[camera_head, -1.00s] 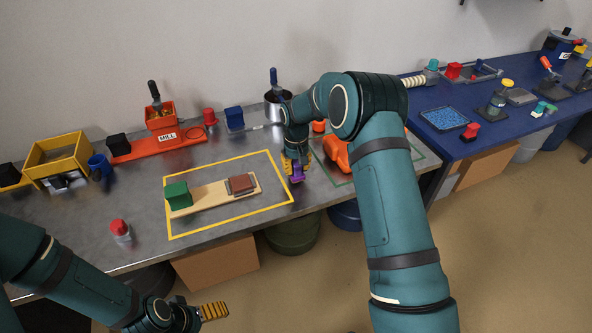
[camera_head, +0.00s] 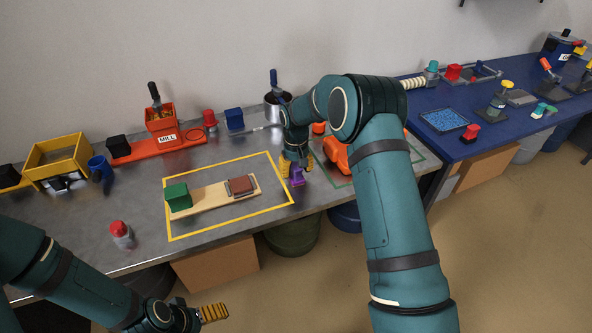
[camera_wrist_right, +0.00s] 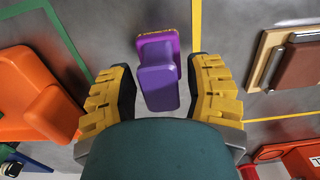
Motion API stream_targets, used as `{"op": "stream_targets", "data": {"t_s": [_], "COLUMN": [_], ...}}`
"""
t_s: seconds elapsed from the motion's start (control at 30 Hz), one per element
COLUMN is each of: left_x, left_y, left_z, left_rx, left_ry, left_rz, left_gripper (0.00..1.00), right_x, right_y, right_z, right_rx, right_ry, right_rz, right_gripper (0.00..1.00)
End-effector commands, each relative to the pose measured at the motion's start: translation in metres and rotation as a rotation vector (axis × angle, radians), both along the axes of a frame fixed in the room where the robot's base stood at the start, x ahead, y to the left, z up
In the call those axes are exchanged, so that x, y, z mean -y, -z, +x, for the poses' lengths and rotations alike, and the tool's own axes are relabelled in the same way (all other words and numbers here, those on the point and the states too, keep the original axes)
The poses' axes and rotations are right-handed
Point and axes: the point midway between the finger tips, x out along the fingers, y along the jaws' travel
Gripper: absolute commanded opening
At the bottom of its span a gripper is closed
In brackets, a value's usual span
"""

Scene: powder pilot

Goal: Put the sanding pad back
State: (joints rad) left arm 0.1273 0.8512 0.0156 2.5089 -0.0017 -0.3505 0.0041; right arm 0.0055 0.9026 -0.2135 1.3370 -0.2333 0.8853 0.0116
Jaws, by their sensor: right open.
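A purple block with a raised grip (camera_head: 297,175), which may be the sanding pad, is on the grey bench just right of the yellow outline. In the right wrist view the purple block (camera_wrist_right: 158,80) lies between my fingers, with a gap on each side. My right gripper (camera_head: 297,167) is open around it; its yellow ridged fingers also show in the right wrist view (camera_wrist_right: 162,92). My left gripper (camera_head: 213,312) is at the lower left, in front of the bench and away from the block; its opening is unclear.
A tan board (camera_head: 215,195) with a green block (camera_head: 178,197) and a brown block (camera_head: 241,185) lies inside the yellow outline. An orange tool (camera_head: 336,153) stands right of my right gripper, partly hidden by my arm. A red-capped jar (camera_head: 121,232) is at front left.

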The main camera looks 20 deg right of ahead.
Motion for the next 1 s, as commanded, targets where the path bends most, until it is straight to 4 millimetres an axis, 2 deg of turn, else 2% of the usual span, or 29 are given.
{"op": "stream_targets", "data": {"t_s": [0.3,0.5,0.7,1.0], "left_x": [0.000,0.000,0.000,0.000], "left_y": [-0.011,-0.016,-0.018,-0.018], "left_z": [-0.002,-0.003,-0.002,-0.002], "left_rx": [-0.005,-0.006,-0.004,-0.004], "left_ry": [0.001,0.001,0.000,0.000], "left_rz": [-0.001,-0.001,-0.001,-0.001], "left_gripper": [0.89,0.89,0.89,0.89], "right_x": [0.000,0.000,0.000,0.000], "right_y": [-0.065,-0.098,-0.113,-0.114], "right_z": [0.002,0.001,0.001,0.001], "right_rx": [0.006,0.004,0.003,0.001], "right_ry": [0.000,-0.001,0.000,0.000], "right_rz": [0.000,0.000,0.000,0.000], "right_gripper": [0.51,0.51,0.51,0.51]}}
